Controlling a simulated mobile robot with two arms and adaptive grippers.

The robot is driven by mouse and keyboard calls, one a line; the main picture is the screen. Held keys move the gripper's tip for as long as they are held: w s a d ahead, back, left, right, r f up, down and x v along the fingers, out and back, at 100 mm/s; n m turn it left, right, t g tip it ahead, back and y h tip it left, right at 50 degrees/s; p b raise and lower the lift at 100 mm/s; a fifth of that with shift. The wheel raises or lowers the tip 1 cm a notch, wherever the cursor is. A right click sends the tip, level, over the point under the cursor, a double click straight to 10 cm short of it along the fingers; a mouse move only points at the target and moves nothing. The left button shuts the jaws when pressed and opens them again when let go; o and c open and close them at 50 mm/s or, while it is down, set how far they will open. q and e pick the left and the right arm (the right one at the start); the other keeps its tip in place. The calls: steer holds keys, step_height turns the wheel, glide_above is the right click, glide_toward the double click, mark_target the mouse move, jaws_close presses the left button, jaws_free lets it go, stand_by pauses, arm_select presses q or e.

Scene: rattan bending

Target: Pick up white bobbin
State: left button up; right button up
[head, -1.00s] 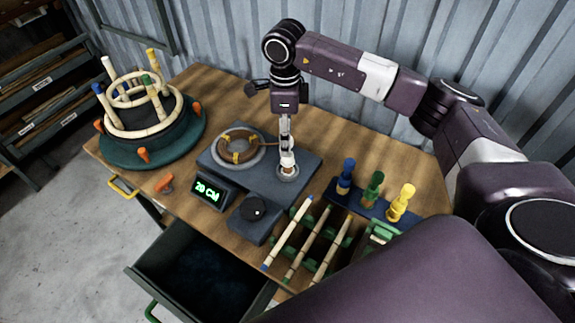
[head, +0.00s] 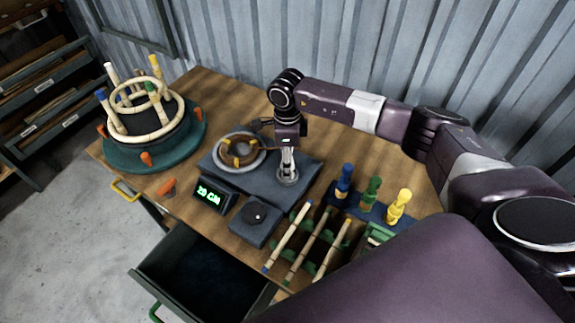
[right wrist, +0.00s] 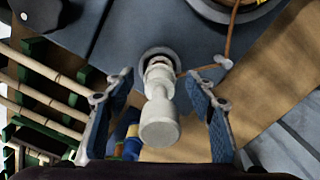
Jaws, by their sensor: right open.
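The white bobbin (right wrist: 160,120) stands in a round socket on the grey scale base, seen from above in the right wrist view. My right gripper (right wrist: 160,87) is open, with one blue-padded finger on each side of the bobbin and a gap on both sides. In the head view my right gripper (head: 287,166) points down over the socket and mostly hides the bobbin. My left gripper is not in view.
A brown coil (head: 240,151) lies on the round plate of the scale base (head: 265,185), left of my gripper. Blue, green and yellow bobbins (head: 372,192) stand on a rack to the right. Rattan sticks (head: 312,245) lie in front, near an open drawer (head: 205,275).

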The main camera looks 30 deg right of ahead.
steer(key=shift+c, duration=0.3)
steer(key=c, duration=1.2)
